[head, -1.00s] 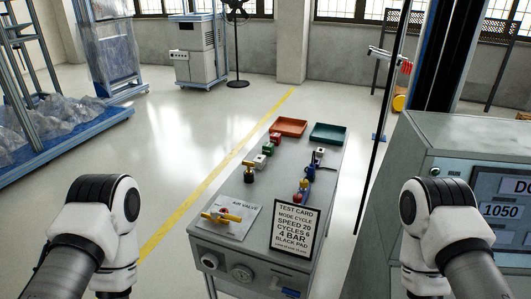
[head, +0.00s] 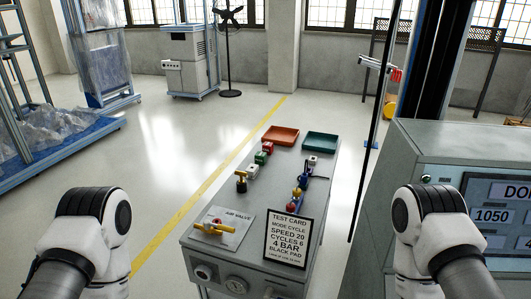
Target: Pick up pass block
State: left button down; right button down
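Small blocks stand in a row on the grey bench (head: 205,262): a red block (head: 267,147), a green block (head: 261,158) and a white block (head: 252,171). No label readable here names one as the pass block. A black-and-yellow piece (head: 241,182) stands in front of them. Another white block (head: 313,161) is at the right side, near blue, red and yellow parts (head: 299,192). Nothing holds the blocks. Only links of my two arms show at the lower left and lower right; both grippers are out of view.
An orange tray (head: 281,135) and a green tray (head: 320,142) sit at the bench's far end. A test card (head: 289,239) and a yellow-handled air valve (head: 213,228) are at the near end. A grey machine with a screen (head: 493,216) stands close on the right. Floor left of the bench is clear.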

aim_at(260, 157)
jog(key=i+j+u, duration=0.15)
jog(key=j+u, duration=0.15)
jog(key=j, duration=0.15)
jog(key=i+j+u, duration=0.45)
jog(key=j+u, duration=0.15)
jog(key=j, duration=0.15)
jog(key=i+j+u, duration=0.5)
jog(key=i, duration=0.25)
jog(key=i+u, duration=0.25)
jog(key=i, duration=0.15)
jog(key=i+z, duration=0.2)
jog(key=z, duration=0.2)
jog(key=i+z, duration=0.25)
jog(key=z, duration=0.15)
jog(key=i+j+z, duration=0.1)
jog(key=z, duration=0.3)
jog(key=i+j+z, duration=0.25)
jog(key=z, duration=0.15)
